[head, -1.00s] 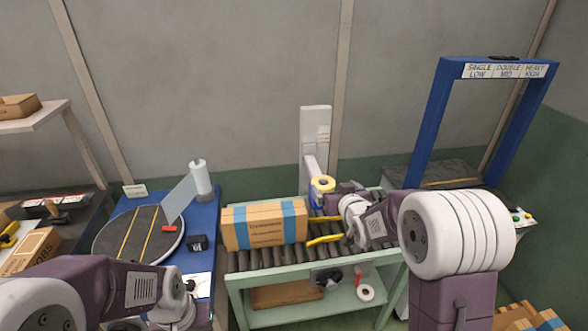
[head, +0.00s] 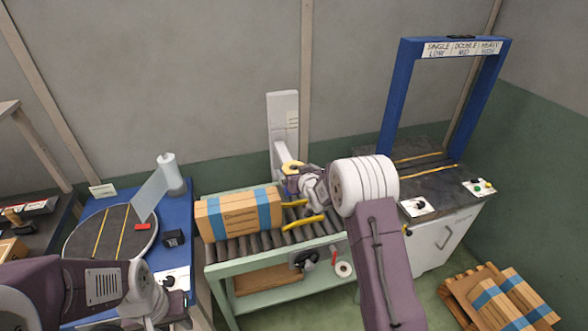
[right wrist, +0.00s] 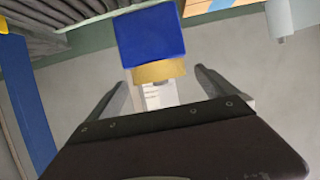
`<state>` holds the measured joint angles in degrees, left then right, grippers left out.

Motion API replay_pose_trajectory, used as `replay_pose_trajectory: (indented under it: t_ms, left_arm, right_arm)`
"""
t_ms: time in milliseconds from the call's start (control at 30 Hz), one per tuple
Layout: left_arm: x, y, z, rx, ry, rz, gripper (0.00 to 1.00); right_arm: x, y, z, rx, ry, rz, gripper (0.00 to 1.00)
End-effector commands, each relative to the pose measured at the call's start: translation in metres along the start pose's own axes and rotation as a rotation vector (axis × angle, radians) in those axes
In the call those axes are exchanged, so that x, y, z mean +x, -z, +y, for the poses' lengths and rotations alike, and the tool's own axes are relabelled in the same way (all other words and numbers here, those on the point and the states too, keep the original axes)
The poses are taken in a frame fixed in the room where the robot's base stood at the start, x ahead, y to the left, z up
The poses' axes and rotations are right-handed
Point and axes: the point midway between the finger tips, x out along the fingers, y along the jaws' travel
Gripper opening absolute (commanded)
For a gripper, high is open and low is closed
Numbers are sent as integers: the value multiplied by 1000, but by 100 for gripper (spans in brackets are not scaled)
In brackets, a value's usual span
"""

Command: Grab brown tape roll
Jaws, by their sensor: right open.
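A tan-brown tape roll (head: 291,166) sits in front of the pale upright column behind the conveyor. In the right wrist view the tan roll (right wrist: 160,72) adjoins a blue block (right wrist: 151,36). My right gripper (head: 294,175) is beside the roll and partly covers its lower part in the head view. In the right wrist view my right gripper (right wrist: 165,85) has its two fingers spread, with the tan roll showing between and beyond them. No grip on it shows. My left arm is at the lower left, its fingers out of view.
A blue-taped carton (head: 238,213) lies on the roller conveyor (head: 262,247) beside yellow bars (head: 303,222). A turntable (head: 84,241) stands left; a blue frame (head: 396,105) and taped boxes (head: 490,300) are right.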

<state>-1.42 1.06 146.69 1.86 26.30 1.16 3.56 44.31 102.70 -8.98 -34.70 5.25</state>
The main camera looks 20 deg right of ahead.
Motion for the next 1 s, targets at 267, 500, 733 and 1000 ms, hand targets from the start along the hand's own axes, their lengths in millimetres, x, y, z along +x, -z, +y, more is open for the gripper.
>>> replay_pose_trajectory:
  t_ms: [267, 500, 733, 1000]
  left_arm:
    - [-2, 0, 0, 0, 0, 0, 36]
    - [-2, 0, 0, 0, 0, 0, 36]
    - [-2, 0, 0, 0, 0, 0, 36]
    - [1, 0, 0, 0, 0, 0, 36]
  right_arm:
    - [14, 0, 0, 1, 0, 1, 96]
    - [14, 0, 0, 1, 0, 1, 49]
    - [14, 0, 0, 1, 0, 1, 28]
    - [7, 19, 0, 0, 0, 6, 28]
